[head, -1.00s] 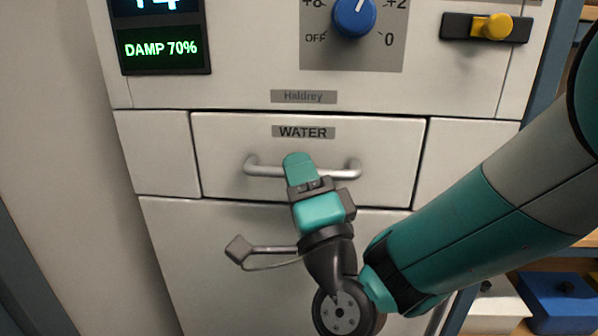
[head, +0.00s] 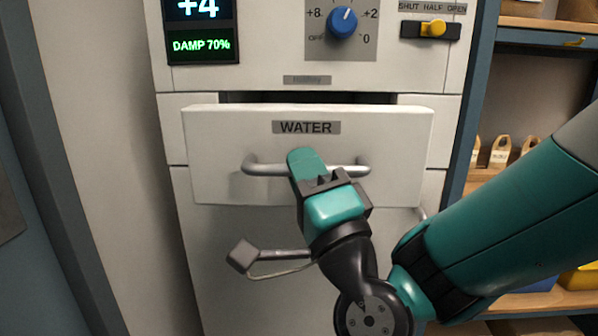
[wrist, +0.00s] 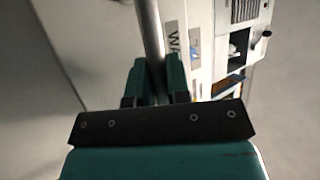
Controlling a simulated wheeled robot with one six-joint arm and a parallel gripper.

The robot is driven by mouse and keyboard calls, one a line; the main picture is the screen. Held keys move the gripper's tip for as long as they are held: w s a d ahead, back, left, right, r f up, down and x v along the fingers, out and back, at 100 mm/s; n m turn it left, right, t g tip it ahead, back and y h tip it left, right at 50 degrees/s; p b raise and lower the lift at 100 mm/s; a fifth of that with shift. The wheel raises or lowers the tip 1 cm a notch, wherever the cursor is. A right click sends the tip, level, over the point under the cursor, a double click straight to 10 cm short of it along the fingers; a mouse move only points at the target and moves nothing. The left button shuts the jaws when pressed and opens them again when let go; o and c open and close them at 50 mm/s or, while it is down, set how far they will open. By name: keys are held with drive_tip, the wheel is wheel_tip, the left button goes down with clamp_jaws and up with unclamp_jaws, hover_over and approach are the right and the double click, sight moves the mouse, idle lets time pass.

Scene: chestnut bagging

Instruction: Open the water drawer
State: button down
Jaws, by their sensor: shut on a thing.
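The water drawer (head: 230,150) is a white front with a grey WATER label and a silver bar handle (head: 262,168). It stands out from the cabinet, with a dark gap along its top edge, so it is partly open. My gripper (head: 306,165) is shut on the middle of the handle. In the wrist view the handle (wrist: 150,30) runs between the two teal fingers of my gripper (wrist: 156,75). The inside of the drawer is hidden from this angle.
Above the drawer are a blue knob (head: 342,22), a yellow slider (head: 433,29) and a display (head: 203,45) reading DAMP 70%. Shelves (head: 540,40) with small bags stand to the right. A plain wall is on the left.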

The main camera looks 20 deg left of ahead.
drive_tip(key=s+d, duration=0.1)
drive_tip(key=s, duration=0.5)
drive_tip(key=shift+d+b, duration=0.25)
drive_tip(key=shift+b, duration=0.05)
drive_tip(key=c, duration=1.4)
unclamp_jaws()
drive_tip(key=b+v, duration=1.2)
drive_tip(key=b, duration=0.4)
